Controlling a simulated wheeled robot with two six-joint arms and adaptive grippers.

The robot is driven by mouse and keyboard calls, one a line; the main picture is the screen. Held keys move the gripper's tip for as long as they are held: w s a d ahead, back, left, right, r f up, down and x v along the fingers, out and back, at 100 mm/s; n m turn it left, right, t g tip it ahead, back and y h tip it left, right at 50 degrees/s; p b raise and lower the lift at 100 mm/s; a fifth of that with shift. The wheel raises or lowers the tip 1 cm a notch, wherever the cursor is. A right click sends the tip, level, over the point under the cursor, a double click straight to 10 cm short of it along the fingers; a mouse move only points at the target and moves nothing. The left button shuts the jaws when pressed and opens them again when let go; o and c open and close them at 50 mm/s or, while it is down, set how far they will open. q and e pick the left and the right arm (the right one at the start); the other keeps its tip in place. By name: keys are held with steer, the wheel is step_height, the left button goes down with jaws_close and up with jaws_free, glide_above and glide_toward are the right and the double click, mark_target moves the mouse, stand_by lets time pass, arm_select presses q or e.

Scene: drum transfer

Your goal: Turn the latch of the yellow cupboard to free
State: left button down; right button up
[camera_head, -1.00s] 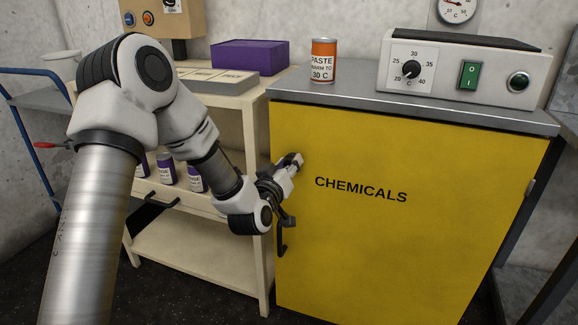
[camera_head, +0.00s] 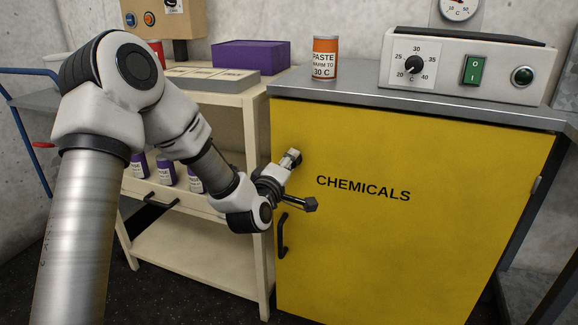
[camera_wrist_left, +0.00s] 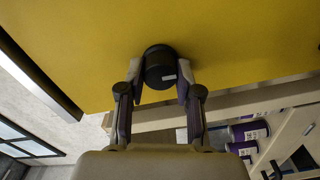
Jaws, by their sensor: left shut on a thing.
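The yellow cupboard (camera_head: 400,240) is closed, with CHEMICALS lettered on its door. Its latch shows in the left wrist view as a round black knob (camera_wrist_left: 160,67) with a small pale mark on its face. My left gripper (camera_head: 291,158) is at the upper left of the door, above the door handle (camera_head: 282,236). In the left wrist view my gripper (camera_wrist_left: 158,80) has one finger on each side of the knob and is shut on it. In the head view the fingers and wrist hide most of the latch. My right gripper is not in view.
A paste can (camera_head: 324,58) and a control box (camera_head: 463,68) stand on the cupboard's grey top. Left of the cupboard is a cream shelf cart (camera_head: 190,267) with purple-labelled cans (camera_head: 166,172) and a purple box (camera_head: 264,55). The floor in front is clear.

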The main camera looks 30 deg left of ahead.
arm_select(q)
steer(key=shift+n, duration=0.4)
steer(key=c, duration=0.8)
jaws_free()
steer(key=v, duration=0.7)
steer(key=shift+s, duration=0.25)
